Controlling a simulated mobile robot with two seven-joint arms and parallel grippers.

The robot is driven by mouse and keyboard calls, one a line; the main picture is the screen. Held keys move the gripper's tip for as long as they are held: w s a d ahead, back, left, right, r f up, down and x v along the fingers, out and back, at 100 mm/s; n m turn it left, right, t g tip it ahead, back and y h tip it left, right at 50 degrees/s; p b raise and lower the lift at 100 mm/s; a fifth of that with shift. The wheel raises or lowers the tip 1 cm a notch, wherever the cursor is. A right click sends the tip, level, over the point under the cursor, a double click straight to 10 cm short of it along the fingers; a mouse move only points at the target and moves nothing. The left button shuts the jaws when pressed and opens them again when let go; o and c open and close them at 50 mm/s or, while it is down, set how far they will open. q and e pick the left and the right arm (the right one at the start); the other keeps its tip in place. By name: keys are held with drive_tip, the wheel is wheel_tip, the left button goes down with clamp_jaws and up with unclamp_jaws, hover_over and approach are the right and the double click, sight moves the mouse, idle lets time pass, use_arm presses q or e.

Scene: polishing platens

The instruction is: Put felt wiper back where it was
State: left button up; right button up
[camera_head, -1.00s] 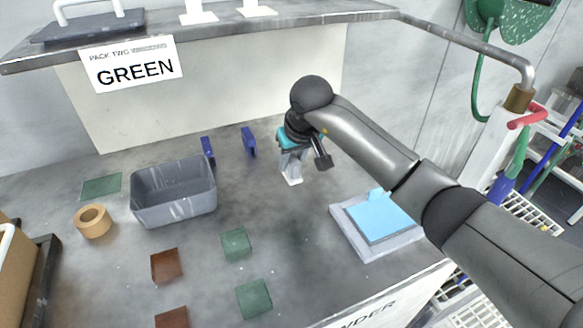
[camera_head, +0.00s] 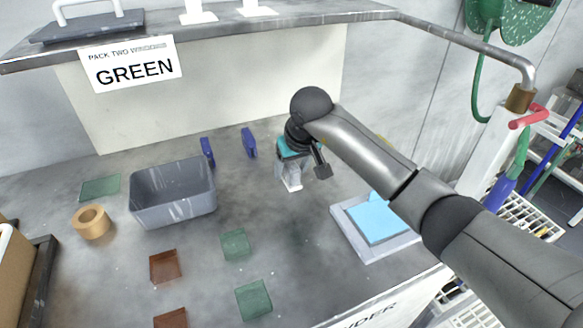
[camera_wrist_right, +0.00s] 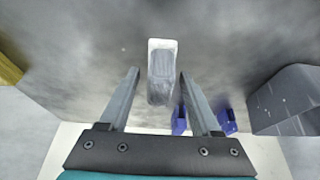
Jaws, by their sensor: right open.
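A pale grey-white block, which looks like the felt wiper, stands on the bench below my right gripper (camera_head: 287,172); its lower end (camera_head: 293,185) shows in the head view. In the right wrist view the same block (camera_wrist_right: 161,68) lies between and just beyond the two fingertips. My right gripper (camera_wrist_right: 158,72) is open, with a finger on each side and a visible gap at both sides. Whether the fingertips are level with the block cannot be told. My left gripper is not in view.
A light-blue pad (camera_head: 378,217) lies on a grey tray (camera_head: 352,238) at the right. A grey bin (camera_head: 173,205) stands at left, with two blue pieces (camera_head: 249,143) behind. Green (camera_head: 253,298) and brown squares (camera_head: 166,266) lie in front. A tape roll (camera_head: 91,221) is at far left.

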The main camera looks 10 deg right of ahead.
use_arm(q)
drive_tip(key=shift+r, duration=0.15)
use_arm(e)
drive_tip(key=shift+r, duration=0.1)
drive_tip(key=shift+r, duration=0.3)
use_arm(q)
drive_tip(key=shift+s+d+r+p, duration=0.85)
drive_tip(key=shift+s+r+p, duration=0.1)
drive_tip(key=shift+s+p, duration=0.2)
use_arm(e)
drive_tip(key=v, duration=1.1)
drive_tip(key=shift+s+r, duration=0.15)
drive_tip(key=shift+r, duration=0.05)
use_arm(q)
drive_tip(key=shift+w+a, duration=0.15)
use_arm(e)
drive_tip(key=shift+d, duration=0.1)
